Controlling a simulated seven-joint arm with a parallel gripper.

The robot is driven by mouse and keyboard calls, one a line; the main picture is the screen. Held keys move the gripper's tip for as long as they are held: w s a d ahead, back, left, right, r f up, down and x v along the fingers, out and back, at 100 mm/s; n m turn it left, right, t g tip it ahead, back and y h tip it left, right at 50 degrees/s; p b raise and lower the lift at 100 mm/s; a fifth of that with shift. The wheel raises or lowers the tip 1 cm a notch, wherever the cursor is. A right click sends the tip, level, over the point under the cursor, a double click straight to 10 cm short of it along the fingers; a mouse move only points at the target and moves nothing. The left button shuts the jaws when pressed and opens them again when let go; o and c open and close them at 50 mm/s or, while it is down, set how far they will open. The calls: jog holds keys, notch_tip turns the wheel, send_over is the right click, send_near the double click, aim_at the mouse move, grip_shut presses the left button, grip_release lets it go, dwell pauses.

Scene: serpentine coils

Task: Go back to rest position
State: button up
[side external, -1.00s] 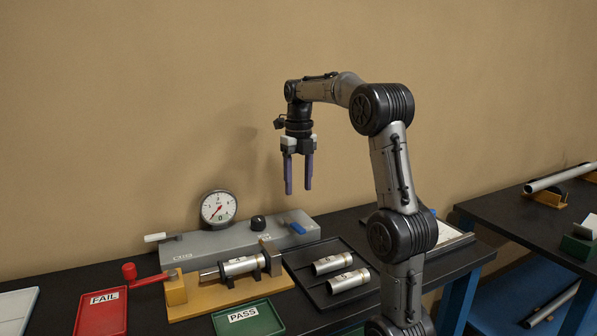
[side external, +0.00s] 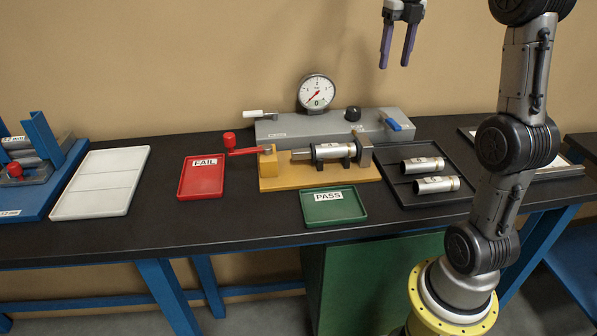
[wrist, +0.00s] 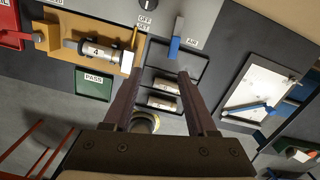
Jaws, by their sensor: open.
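My gripper (side external: 398,45) is open and empty, high above the back right of the bench in the side view, its fingers pointing down. It also shows in the wrist view (wrist: 158,95), with the two fingers apart and nothing between them. A metal cylinder marked 4 (wrist: 95,51) lies in the yellow clamp fixture (side external: 320,182). Two more metal cylinders (side external: 423,165) (side external: 437,185) lie in the black tray (side external: 459,189) below and to the right of my gripper.
The grey test unit (side external: 290,128) carries a round gauge (side external: 316,92) and a blue lever. The red FAIL tray (side external: 201,181) and green PASS tray (side external: 334,208) look empty. A white tray (side external: 100,183) and a blue rack (side external: 41,138) stand left. Air around the gripper is clear.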

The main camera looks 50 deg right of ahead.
jog(key=s+a+n+t, duration=0.1)
jog(key=s+a+n, duration=0.2)
jog(key=a+n, duration=0.45)
jog(key=s+a+n+t, duration=0.1)
jog(key=s+a+n, duration=0.3)
jog(key=a, duration=0.7)
jog(key=s+a+f+n+t, duration=0.1)
jog(key=s+a+f+n, duration=0.1)
jog(key=n, duration=0.8)
jog(key=s+a+f+n+t, duration=0.1)
jog(key=f+n, duration=0.4)
jog(key=n, duration=0.5)
jog(key=s+a+f+n+t, duration=0.1)
jog(key=s+a+f+n, duration=0.2)
jog(key=n, duration=0.8)
jog(key=shift+a+f, duration=0.25)
jog(key=shift+f, duration=0.4)
